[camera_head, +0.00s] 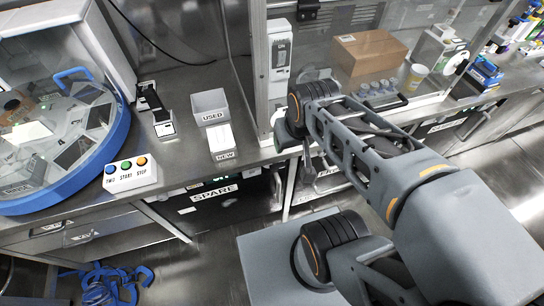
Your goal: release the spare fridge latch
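The spare fridge (235,207) is a dark-fronted unit under the counter, left of centre. It carries a white label reading SPARE (213,192) and a small green display above it. A narrow pale upright piece shows near its right end, but I cannot tell whether it is the latch. The door looks closed. My arm comes in from the right, and its joint stands over the counter edge, right of the fridge. My gripper cannot be made out; the arm links hide that area.
On the counter are a START button box (130,175), a USED bin (209,107), a NEW box (222,142) and a blue-rimmed round machine (60,196). A glass-fronted cabinet with a cardboard box (370,52) stands behind my arm. Blue clips lie on the floor at lower left.

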